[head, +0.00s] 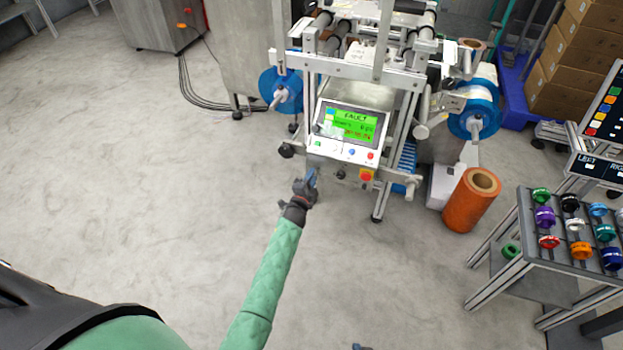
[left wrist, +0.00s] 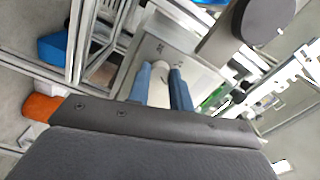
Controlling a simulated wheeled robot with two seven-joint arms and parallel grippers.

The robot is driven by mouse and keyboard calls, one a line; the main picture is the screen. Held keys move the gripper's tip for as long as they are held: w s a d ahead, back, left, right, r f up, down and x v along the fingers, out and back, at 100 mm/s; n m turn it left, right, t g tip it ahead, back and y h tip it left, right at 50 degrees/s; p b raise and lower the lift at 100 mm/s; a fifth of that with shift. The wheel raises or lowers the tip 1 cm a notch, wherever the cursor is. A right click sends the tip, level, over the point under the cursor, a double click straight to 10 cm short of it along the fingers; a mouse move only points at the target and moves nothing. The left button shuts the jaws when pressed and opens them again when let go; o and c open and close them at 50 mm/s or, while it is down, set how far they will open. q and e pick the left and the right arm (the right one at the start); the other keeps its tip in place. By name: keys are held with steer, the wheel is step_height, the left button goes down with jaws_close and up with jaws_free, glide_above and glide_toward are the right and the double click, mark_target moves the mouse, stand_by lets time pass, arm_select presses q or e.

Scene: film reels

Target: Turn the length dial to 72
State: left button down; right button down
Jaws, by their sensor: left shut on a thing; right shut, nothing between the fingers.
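The machine's control panel (head: 345,150) stands in the middle of the head view. My left gripper (head: 313,174) is at the panel's lower left front. In the left wrist view its two blue fingers (left wrist: 161,88) are shut on a small pale round part in front of a grey plate, apparently the length dial (left wrist: 160,66). The dial's marks and number are hidden. Only a small tip of my right gripper (head: 361,347) shows at the bottom edge, shut and empty.
Blue reels (head: 281,91) flank the machine. An orange roll (head: 471,200) stands on the floor. A rack of coloured rings (head: 570,228) is at right. The floor at left is clear.

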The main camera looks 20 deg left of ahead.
steer(key=shift+w, duration=0.2)
arm_select(q)
steer(key=c, duration=1.3)
jaws_free()
steer(key=shift+o, duration=0.2)
steer(key=s, duration=0.7)
steer(key=shift+s, duration=0.4)
arm_select(e)
steer(key=shift+r, duration=0.15)
arm_select(q)
steer(key=shift+a, duration=0.1)
arm_select(e)
steer(key=shift+w+r, duration=0.1)
steer(key=shift+w, duration=0.15)
